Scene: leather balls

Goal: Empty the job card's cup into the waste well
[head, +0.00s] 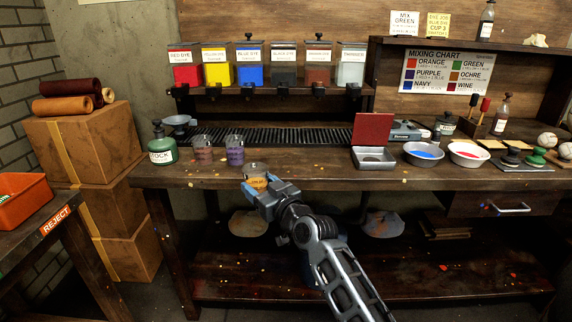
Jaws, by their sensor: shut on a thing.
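The job card (438,25) is a yellow note on the upper right shelf; it appears to read "dye job, blue dye, cup 3". My gripper (258,187) is shut on a clear cup (255,170) with an orange-yellow label, at the bench's front edge. The cup looks upright; its number and contents are too small to tell. Two more clear cups, one with a reddish label (203,152) and one with a purple label (236,152), stand on the bench to the left.
A green stock bottle (161,146) stands left of the cups. A blue-filled bowl (423,154) and a red-filled bowl (467,153) stand right of the basin. Dye dispensers (250,66) line the back above a dark slatted rack (275,136). The bench between cups and basin is mostly clear.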

